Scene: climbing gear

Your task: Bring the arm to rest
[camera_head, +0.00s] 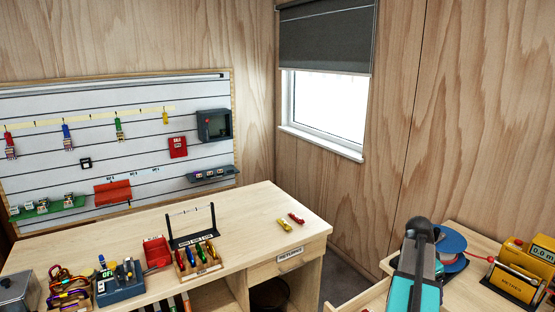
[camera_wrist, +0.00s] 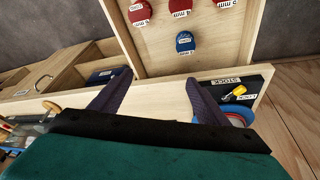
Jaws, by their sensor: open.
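My gripper (camera_wrist: 158,80) shows in the wrist view with its two dark fingers spread apart and nothing between them. A pale wooden edge lies behind the fingers. In the head view my teal and grey arm (camera_head: 415,275) rises at the lower right, in front of the right-hand bench (camera_head: 465,290). It overlaps the blue spool (camera_head: 452,243) in the picture; I cannot tell the gap between them. The fingers cannot be made out in the head view.
The yellow meter box (camera_head: 520,272) stands right of the arm. The left workbench (camera_head: 120,228) holds a rack, a red bin (camera_head: 157,252) and other gear. In the wrist view, a wooden board (camera_wrist: 222,45) carries red and blue tags, beside a dark labelled tray (camera_wrist: 240,92).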

